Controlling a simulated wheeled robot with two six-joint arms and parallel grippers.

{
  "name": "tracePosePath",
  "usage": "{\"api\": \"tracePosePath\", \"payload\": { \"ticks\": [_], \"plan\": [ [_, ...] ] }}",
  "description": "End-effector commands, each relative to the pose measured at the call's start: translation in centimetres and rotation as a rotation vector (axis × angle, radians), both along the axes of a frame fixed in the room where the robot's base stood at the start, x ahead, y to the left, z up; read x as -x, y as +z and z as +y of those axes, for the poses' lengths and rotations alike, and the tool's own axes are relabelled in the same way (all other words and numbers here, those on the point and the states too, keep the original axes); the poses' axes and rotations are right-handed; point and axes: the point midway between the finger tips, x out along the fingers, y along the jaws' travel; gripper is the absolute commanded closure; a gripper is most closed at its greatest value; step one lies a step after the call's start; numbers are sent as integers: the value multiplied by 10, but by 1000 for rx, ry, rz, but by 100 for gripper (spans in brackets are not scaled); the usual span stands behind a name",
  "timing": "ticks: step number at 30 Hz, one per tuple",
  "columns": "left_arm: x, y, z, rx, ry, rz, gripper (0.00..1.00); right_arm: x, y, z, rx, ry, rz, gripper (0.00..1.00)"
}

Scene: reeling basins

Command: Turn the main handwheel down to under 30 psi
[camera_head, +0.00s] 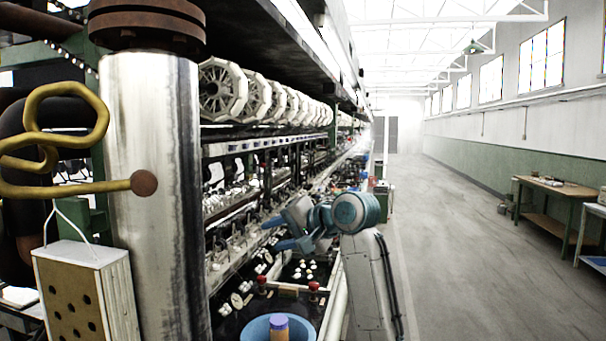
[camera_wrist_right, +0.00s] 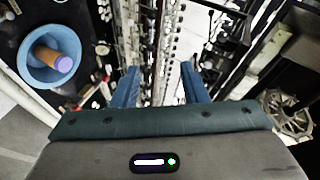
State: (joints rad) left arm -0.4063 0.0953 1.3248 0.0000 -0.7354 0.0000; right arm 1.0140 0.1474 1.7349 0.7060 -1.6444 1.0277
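A thick silver vertical pipe (camera_head: 150,200) stands at the left of the head view, with a rusty brown flange (camera_head: 148,28) on top. A bent yellow tube (camera_head: 55,140) ends at a brown round piece on this pipe. My right gripper (camera_head: 272,235) is right of the pipe, over the reeling machine. In the right wrist view its two blue fingers (camera_wrist_right: 158,70) are apart with nothing between them. My left gripper is not in view.
A blue bowl (camera_head: 278,328) with an orange and purple cylinder stands in the dark basin at the lower middle. A row of white reels (camera_head: 222,90) runs above the machine. A bench (camera_head: 555,188) stands at right. The aisle floor (camera_head: 460,260) is clear.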

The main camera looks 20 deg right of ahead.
Motion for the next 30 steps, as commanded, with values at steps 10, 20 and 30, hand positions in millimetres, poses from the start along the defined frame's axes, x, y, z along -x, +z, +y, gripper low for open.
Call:
{"api": "tracePosePath", "payload": {
  "ticks": [10,20,30],
  "plan": [
    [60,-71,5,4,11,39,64,37,235,13,-268,82,-57,60],
    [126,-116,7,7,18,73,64,148,425,22,-464,216,-63,60],
    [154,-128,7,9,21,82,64,212,492,27,-531,284,-48,60]
  ]
}}
